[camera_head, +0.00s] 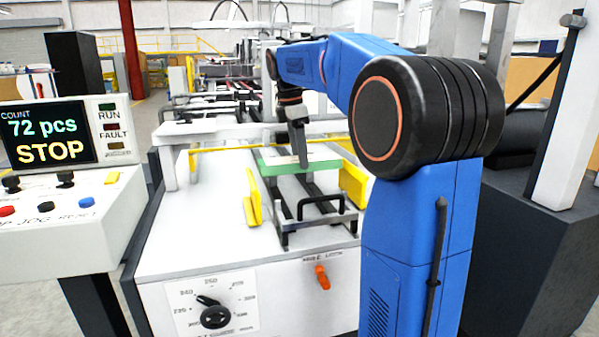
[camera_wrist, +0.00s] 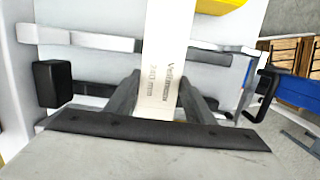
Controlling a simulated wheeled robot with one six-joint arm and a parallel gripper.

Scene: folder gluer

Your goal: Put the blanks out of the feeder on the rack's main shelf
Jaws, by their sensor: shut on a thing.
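My gripper (camera_head: 302,150) reaches down into the feeder (camera_head: 210,215), between its yellow side guides (camera_head: 251,198). In the wrist view my gripper (camera_wrist: 160,98) has its two dark fingers on either side of a pale printed piece (camera_wrist: 163,70), apparently a blank or a bundle of blanks, and is shut on it. Print reading about "240 mm" shows on it. In the head view a flat green piece (camera_head: 278,166) lies right at the fingertips; I cannot tell whether it is part of what I hold. The number of blanks is hidden. I cannot identify the rack's main shelf.
A control panel (camera_head: 50,135) at left reads 72 pcs and STOP. A black handle frame (camera_head: 322,207), an orange lever (camera_head: 322,277) and a dial (camera_head: 214,314) are at the feeder's near end. A dark block (camera_head: 530,250) stands at right. Brown boxes (camera_wrist: 292,55) show at right.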

